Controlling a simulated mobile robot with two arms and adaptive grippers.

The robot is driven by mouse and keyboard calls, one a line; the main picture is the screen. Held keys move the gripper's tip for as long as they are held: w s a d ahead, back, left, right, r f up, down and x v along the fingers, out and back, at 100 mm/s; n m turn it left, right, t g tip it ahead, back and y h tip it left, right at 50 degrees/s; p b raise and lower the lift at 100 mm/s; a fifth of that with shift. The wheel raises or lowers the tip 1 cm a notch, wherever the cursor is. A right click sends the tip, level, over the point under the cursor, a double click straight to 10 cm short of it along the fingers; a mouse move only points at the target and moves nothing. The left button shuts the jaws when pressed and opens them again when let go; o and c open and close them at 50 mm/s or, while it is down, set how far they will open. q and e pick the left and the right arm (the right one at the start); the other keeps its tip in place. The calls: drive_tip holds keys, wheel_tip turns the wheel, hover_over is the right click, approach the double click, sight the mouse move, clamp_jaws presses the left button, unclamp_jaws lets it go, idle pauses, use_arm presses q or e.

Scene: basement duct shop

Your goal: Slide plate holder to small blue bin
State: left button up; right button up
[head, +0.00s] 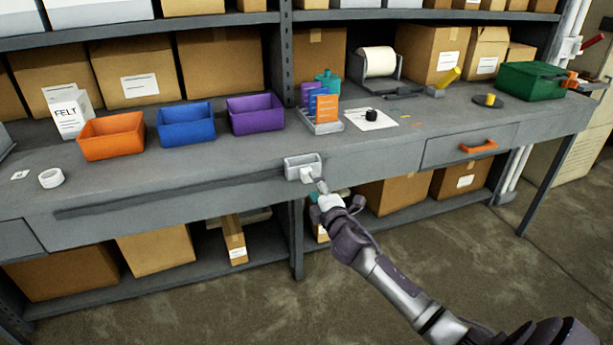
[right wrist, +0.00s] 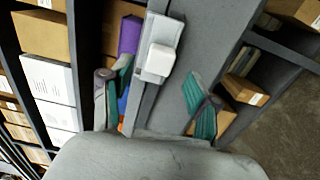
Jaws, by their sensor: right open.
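The plate holder (head: 303,166) is a small pale grey box-like piece on the front edge of the grey workbench. It sits at the right end of a long dark slot (head: 170,197) in the bench's front face. The small blue bin (head: 186,125) stands on the bench to the left of the holder. My right gripper (head: 320,192) is just below and in front of the holder. In the right wrist view the plate holder (right wrist: 160,58) lies ahead between the spread, teal-padded fingers of the open gripper (right wrist: 155,85). My left gripper is not in view.
An orange bin (head: 112,136) and a purple bin (head: 256,114) flank the blue bin. A rack of coloured cards (head: 320,110) stands behind the holder. A white tape roll (head: 51,178) lies far left. An orange drawer handle (head: 478,147) sticks out at right. The slot's front looks clear.

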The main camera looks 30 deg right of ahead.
sight(309, 179)
drive_tip(key=x, duration=0.6)
drive_tip(key=shift+w, duration=0.1)
drive_tip(key=shift+c, duration=0.3)
drive_tip(key=shift+a, duration=0.1)
clamp_jaws()
